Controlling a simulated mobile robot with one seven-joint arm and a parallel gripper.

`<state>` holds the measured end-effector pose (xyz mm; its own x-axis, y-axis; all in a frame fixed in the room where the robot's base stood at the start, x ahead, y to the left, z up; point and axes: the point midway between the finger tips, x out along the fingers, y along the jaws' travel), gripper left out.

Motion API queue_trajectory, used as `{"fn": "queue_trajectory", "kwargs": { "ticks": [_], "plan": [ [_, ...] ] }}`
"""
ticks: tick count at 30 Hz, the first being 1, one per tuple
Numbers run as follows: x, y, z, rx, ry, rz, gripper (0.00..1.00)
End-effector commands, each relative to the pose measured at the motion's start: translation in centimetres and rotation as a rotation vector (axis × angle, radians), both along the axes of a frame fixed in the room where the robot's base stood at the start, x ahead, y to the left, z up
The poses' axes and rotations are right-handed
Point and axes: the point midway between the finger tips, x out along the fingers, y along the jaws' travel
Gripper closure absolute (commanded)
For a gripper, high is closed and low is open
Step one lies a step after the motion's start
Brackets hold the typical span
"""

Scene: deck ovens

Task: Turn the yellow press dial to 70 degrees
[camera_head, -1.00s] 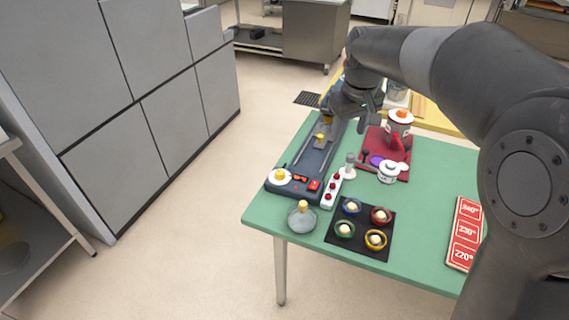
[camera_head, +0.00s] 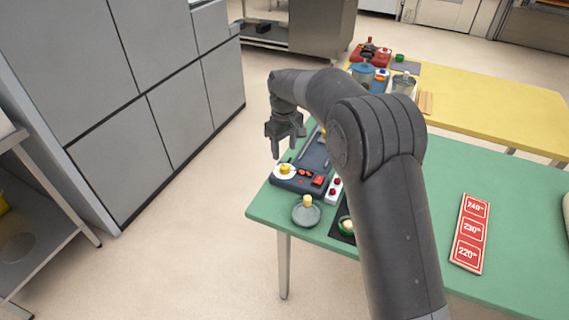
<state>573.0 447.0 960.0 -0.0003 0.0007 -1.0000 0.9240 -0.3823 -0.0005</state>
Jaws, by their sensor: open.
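The yellow press dial (camera_head: 285,168) is a small yellow knob on a white round plate at the near left corner of the dark press base (camera_head: 312,156). The base lies on the green table (camera_head: 262,204). My gripper (camera_head: 288,154) points down with its fingers apart. It appears empty and hangs above or just behind the dial in the picture; the exact gap cannot be told. The angle the dial is turned to is too small to read. My arm hides much of the press and the table's middle.
A red temperature sign (camera_head: 469,233) lies at right. A yellow table (camera_head: 480,105) stands behind.

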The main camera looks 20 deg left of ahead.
Motion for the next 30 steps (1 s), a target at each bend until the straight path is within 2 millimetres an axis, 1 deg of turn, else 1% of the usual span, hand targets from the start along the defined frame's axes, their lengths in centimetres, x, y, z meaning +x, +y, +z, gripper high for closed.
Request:
{"fn": "queue_trajectory", "kwargs": {
  "ticks": [1,6,12,16,23,30],
  "plan": [
    [-0.1,0.0,-1.2,-0.004,0.004,0.000,0.48],
    [-0.1,-0.1,-4.3,-0.003,0.002,0.000,0.48],
    [0.0,0.0,-6.5,-0.001,0.000,0.000,0.48],
    [0.0,0.0,-7.0,-0.001,0.000,0.000,0.48],
    [0.0,-0.1,-7.0,-0.001,-0.001,0.000,0.48],
    [0.0,-0.1,-7.0,0.000,-0.001,-0.001,0.67]
  ]
}}
